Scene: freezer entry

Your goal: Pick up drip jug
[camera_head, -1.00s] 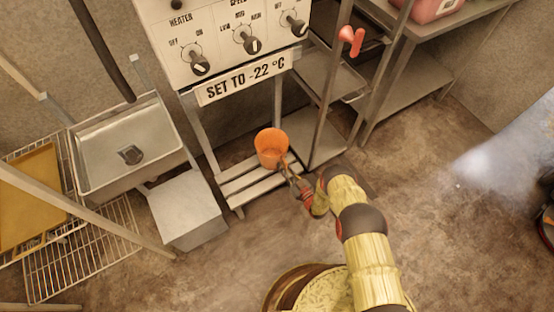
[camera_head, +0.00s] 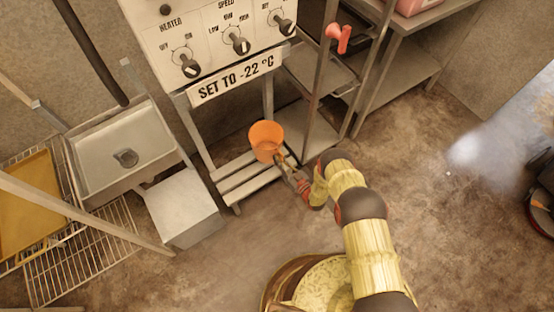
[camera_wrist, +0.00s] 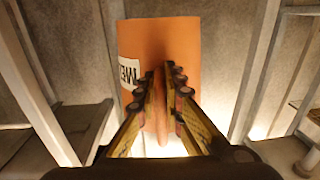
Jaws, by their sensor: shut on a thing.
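The drip jug is an orange open-topped vessel (camera_head: 265,141) over the back of the slatted low shelf, below the control panel. Its rim faces up and it looks roughly upright. In the wrist view the orange wall of the jug (camera_wrist: 187,42) fills the middle, with part of a white label at its left. My gripper (camera_head: 281,160) reaches it from the front right. In the wrist view my gripper (camera_wrist: 163,76) is shut on the jug's orange handle, which shows between the two fingers. The jug's base is hidden, so its exact gap above the slats cannot be told.
The slatted shelf (camera_head: 240,178) stands between metal posts under the panel with the sign (camera_head: 240,75). A steel sink (camera_head: 110,135) and a grey box (camera_head: 180,208) stand left. A metal rack (camera_head: 405,85) is at the right.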

